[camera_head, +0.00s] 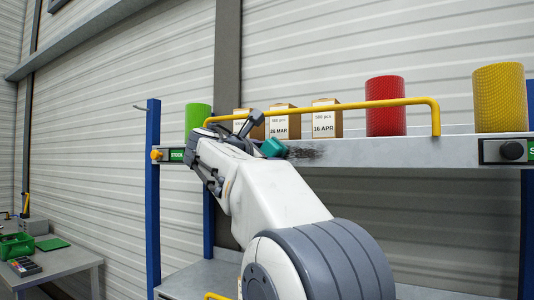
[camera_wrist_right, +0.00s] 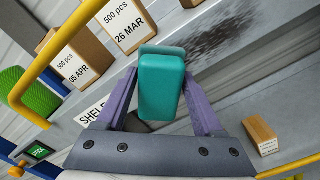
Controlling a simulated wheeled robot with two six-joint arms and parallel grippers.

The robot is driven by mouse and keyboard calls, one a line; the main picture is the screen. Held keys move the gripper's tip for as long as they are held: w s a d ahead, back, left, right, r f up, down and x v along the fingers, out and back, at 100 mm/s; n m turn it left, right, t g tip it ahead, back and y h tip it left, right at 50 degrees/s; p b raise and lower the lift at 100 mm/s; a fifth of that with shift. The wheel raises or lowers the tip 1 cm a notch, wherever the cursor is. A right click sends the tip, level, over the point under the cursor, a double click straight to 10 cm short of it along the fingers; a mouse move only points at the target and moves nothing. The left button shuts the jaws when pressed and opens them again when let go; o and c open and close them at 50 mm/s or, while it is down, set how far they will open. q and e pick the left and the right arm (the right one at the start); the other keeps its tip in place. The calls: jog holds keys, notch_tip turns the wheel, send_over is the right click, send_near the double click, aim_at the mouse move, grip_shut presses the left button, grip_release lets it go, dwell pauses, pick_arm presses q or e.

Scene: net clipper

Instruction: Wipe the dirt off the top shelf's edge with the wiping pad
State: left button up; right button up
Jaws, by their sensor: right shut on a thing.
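The teal wiping pad (camera_head: 273,147) is held at the front edge of the top shelf (camera_head: 400,152), just left of a dark dirt smear (camera_head: 305,154). My right gripper (camera_head: 252,142) is shut on the pad. In the right wrist view the pad (camera_wrist_right: 161,85) sits between the two purple fingers of the gripper (camera_wrist_right: 160,98), and the dirt (camera_wrist_right: 208,42) is a dark speckled patch up and right of it. Whether the pad touches the edge I cannot tell. My left gripper is not in view.
A yellow rail (camera_head: 375,104) runs along the shelf front. A blue post (camera_head: 153,190) is at the left. A side table (camera_head: 60,262) holds green bins.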

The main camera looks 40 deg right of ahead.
aim_at(327, 152)
jog(key=shift+d, duration=0.15)
jog(key=shift+s+d+b, duration=0.2)
jog(key=shift+s+b, duration=0.1)
jog(key=shift+s, duration=0.35)
jog(key=shift+s+d+b, duration=0.2)
jog(key=shift+s+b, duration=0.1)
jog(key=shift+s, duration=0.35)
jog(key=shift+s+d+b, duration=0.2)
jog(key=shift+s+d, duration=0.2)
jog(key=shift+s, duration=0.45)
jog(key=shift+s+d+b, duration=0.2)
jog(key=shift+s+d, duration=0.2)
jog(key=shift+s, duration=0.4)
jog(key=shift+s+d, duration=0.35)
jog(key=shift+s, duration=0.5)
jog(key=shift+s+d, duration=0.35)
jog(key=shift+s, duration=0.45)
jog(key=shift+s+d+b, duration=0.1)
jog(key=shift+s+d, duration=0.15)
jog(key=shift+s, duration=0.4)
jog(key=shift+s+d+b, duration=0.15)
jog(key=shift+s+d, duration=0.1)
jog(key=shift+s, duration=0.35)
jog(key=shift+s+d+b, duration=0.1)
jog(key=shift+s+d, duration=0.15)
jog(key=shift+s, duration=0.4)
jog(key=shift+w, duration=0.15)
